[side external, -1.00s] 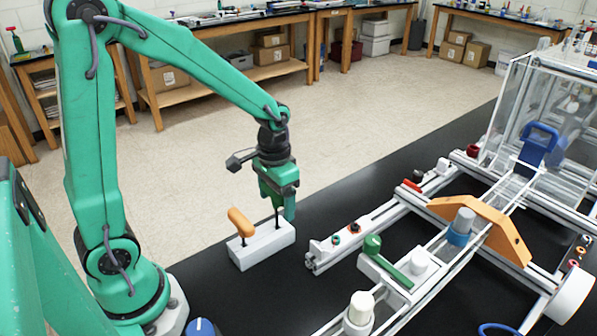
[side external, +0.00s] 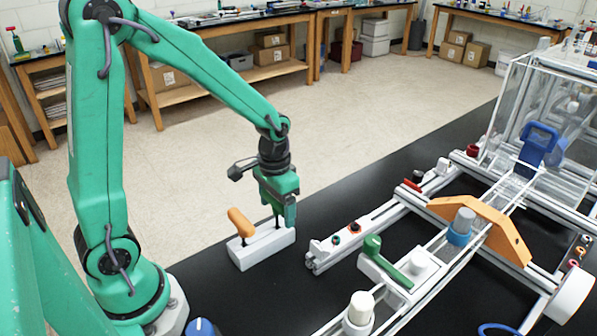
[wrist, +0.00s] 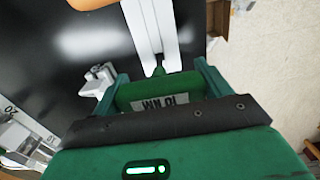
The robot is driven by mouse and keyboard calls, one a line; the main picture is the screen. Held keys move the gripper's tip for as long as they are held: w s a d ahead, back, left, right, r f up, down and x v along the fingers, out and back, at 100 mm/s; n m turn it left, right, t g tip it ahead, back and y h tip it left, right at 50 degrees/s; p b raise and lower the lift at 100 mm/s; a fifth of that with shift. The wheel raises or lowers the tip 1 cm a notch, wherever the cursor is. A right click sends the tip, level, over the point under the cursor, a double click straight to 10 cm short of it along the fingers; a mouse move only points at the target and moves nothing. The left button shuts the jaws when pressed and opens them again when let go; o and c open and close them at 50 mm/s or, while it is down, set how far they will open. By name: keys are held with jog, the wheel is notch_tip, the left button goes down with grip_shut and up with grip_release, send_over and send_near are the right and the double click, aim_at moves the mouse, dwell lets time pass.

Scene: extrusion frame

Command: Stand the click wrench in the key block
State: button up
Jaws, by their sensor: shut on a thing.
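The key block (side external: 266,252) is a white bar on the black bench, and it also shows in the wrist view (wrist: 143,25). An orange-handled key (side external: 241,222) stands in its left part. My gripper (side external: 280,207) is above the right part, pointing down. It is shut on the click wrench, whose green handle (wrist: 158,90) with an upside-down "10 NM" label lies between the jaws in the wrist view. The wrench's thin dark shaft (side external: 277,222) points down and reaches the block's top. I cannot tell how deep its tip is in a hole.
An aluminium extrusion frame (side external: 384,226) lies right of the block, carrying a green lever (side external: 372,248) and an orange bracket (side external: 478,228). A clear enclosure (side external: 540,100) stands at the back right. The bench behind the block is bare.

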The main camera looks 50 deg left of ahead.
jog(key=shift+f, duration=0.6)
jog(key=o, duration=1.2)
jog(key=shift+r, duration=3.9)
